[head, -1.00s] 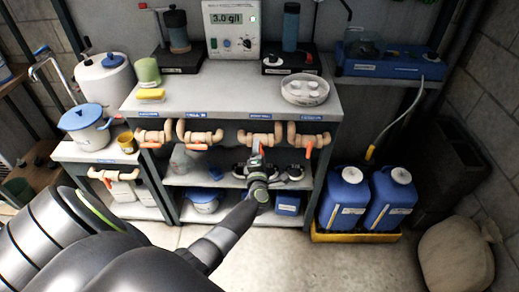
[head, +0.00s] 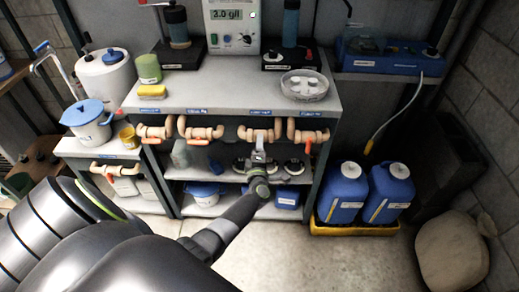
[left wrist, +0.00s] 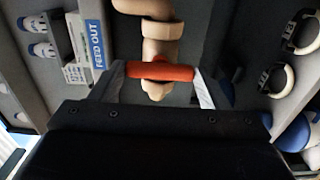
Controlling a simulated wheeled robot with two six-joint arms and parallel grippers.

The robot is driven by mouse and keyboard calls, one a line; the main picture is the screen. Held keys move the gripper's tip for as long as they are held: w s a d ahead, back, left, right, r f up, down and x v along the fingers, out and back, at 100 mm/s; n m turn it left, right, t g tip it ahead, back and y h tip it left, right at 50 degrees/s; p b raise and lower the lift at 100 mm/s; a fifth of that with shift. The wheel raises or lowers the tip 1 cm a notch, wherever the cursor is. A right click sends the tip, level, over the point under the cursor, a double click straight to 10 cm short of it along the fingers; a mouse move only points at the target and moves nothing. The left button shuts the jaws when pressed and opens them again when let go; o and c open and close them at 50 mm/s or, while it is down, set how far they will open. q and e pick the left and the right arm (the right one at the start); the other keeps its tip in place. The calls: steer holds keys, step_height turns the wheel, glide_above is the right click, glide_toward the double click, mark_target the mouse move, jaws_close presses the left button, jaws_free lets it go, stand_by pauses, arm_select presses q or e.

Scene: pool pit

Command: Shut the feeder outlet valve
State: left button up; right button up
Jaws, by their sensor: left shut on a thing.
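The feeder outlet valve has an orange handle (left wrist: 160,71) on a tan pipe (left wrist: 160,30), beside a blue "FEED OUT" label (left wrist: 96,43) in the left wrist view. The handle lies crosswise to the pipe. My left gripper (left wrist: 160,84) is shut on this handle, with one finger at each end of it. In the head view my left gripper (head: 259,154) reaches the third tan valve (head: 258,134) from the left under the bench top and hides its handle. My right gripper is not in view.
Other tan valves with orange handles sit close by on the left (head: 200,133) and right (head: 308,136). The bench top (head: 230,92) overhangs them. Blue jugs (head: 343,190) stand in a yellow tray (head: 365,229) at right. Floor is clear in front.

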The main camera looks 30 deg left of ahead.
arm_select(q)
steer(key=o, duration=1)
steer(key=b+v, duration=0.1)
steer(key=v, duration=1.6)
steer(key=shift+s, duration=0.25)
steer(key=shift+f, duration=0.1)
steer(key=s+d+f+m+g+h, duration=0.1)
steer(key=s+f+m+g+h, duration=0.15)
steer(key=s+f+m, duration=0.4)
steer(key=s+d+f+m+g+h, duration=0.1)
steer(key=f+m+h, duration=0.25)
steer(key=f, duration=0.65)
steer(key=s+d+f+m+g+h, duration=0.15)
steer(key=s+f+m, duration=0.3)
steer(key=f, duration=0.45)
steer(key=s+a+f+m+g, duration=0.2)
steer(key=s+f+m+g, duration=0.1)
steer(key=s, duration=0.5)
steer(key=s+a+f+m+g, duration=0.1)
steer(key=s+f+m+g, duration=0.2)
steer(key=s, duration=0.6)
steer(key=s+a+f+m+g+h, duration=0.1)
steer(key=s+a+f+m+g, duration=0.1)
steer(key=s+f, duration=0.4)
steer(key=shift+s+a+f+m+g, duration=0.15)
steer(key=shift+s+m+g, duration=0.15)
steer(key=shift+s, duration=0.45)
steer(key=shift+s+a+f+m+g, duration=0.2)
steer(key=shift+s+m, duration=0.15)
steer(key=shift+s, duration=0.35)
